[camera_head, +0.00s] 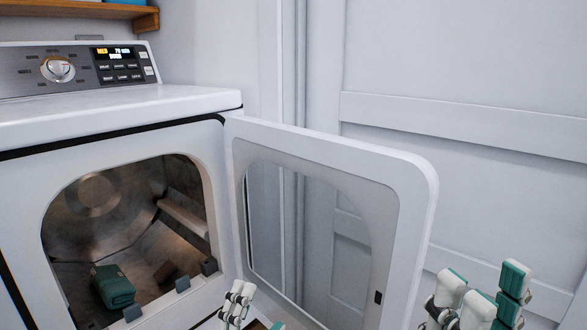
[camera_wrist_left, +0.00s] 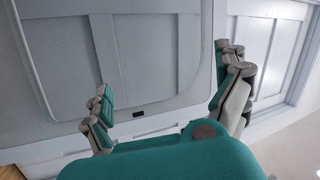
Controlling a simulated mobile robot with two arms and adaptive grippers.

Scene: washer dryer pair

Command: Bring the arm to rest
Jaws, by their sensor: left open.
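My left gripper (camera_head: 256,312) is low in the head view, in front of the open dryer door, with its lower part cut off by the frame edge. In the left wrist view my left gripper (camera_wrist_left: 170,90) has its two fingers wide apart with nothing between them. The door's inner face lies behind the fingers. My right gripper (camera_head: 480,296) is at the lower right of the head view, right of the door's free edge. Nothing shows held in it, but its fingers overlap and are cropped below.
The white dryer (camera_head: 120,105) stands at left with its door (camera_head: 410,205) swung open to the right. A folded dark green cloth (camera_head: 113,286) lies in the drum. A dark latch slot (camera_head: 378,297) marks the door's free edge. A wooden shelf (camera_head: 80,13) hangs above. White panelling stands behind.

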